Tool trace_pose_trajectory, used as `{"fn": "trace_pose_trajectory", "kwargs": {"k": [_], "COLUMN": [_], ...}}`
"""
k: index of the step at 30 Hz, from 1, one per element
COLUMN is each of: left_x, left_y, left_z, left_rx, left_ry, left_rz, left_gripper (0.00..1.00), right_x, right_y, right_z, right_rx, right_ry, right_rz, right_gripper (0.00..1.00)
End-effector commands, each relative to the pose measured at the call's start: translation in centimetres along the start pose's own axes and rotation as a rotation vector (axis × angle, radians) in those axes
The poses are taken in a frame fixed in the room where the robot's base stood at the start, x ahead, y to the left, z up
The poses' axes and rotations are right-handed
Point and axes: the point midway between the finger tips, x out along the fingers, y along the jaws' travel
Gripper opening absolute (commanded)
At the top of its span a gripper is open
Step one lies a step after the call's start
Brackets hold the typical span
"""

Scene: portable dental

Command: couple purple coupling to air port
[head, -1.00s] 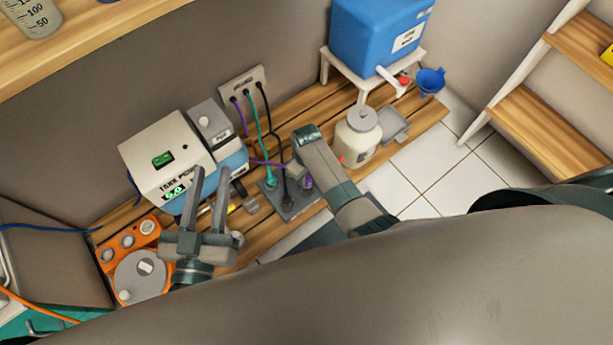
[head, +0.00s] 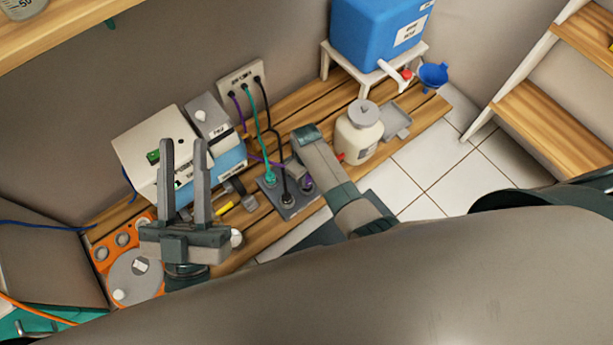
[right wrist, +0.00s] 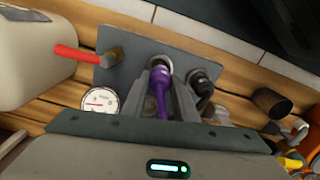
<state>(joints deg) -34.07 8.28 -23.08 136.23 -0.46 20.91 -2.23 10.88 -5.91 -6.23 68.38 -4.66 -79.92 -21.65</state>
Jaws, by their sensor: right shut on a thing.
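The purple coupling (right wrist: 160,92) is between the fingers of my right gripper (right wrist: 162,78), which is shut on it. Its front end is at a pale round port (right wrist: 159,62) on the grey port plate (right wrist: 135,50); I cannot tell whether it is seated. In the head view the purple coupling (head: 307,183) shows at the right side of the plate (head: 298,207), beside my right arm, whose fingers are hidden there. My left gripper (head: 184,150) is open and empty, in front of the white-and-blue machine.
A round gauge (right wrist: 100,99) and a red tube (right wrist: 78,54) are close to my right gripper. A white jar (head: 358,135) stands right of the plate. The machine (head: 150,140) and an orange unit (head: 122,240) are at left. Cables hang from the wall outlet (head: 242,82).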

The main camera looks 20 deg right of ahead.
Motion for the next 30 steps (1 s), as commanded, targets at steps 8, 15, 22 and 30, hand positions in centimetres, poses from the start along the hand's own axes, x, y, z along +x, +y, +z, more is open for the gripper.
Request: {"fn": "trace_pose_trajectory", "kwargs": {"k": [8,15,22,30], "left_x": [-0.1,-0.1,-0.1,-0.1], "left_y": [0.1,0.1,0.1,0.1], "left_z": [-2.1,-2.9,-3.0,-3.0], "left_rx": [0.007,0.009,0.009,0.009], "left_ry": [0.124,0.166,0.168,0.167], "left_rz": [0.007,0.009,0.009,0.008], "left_gripper": [0.31,0.31,0.31,0.31], "right_x": [0.8,0.9,0.8,0.8], "right_y": [0.0,0.0,0.0,0.0], "right_z": [0.0,0.0,0.0,0.0], "right_rx": [0.000,0.000,0.000,0.000], "right_ry": [0.000,0.000,0.000,0.000], "right_rz": [0.000,0.000,0.000,0.000], "right_gripper": [0.03,0.03,0.03,0.03]}}
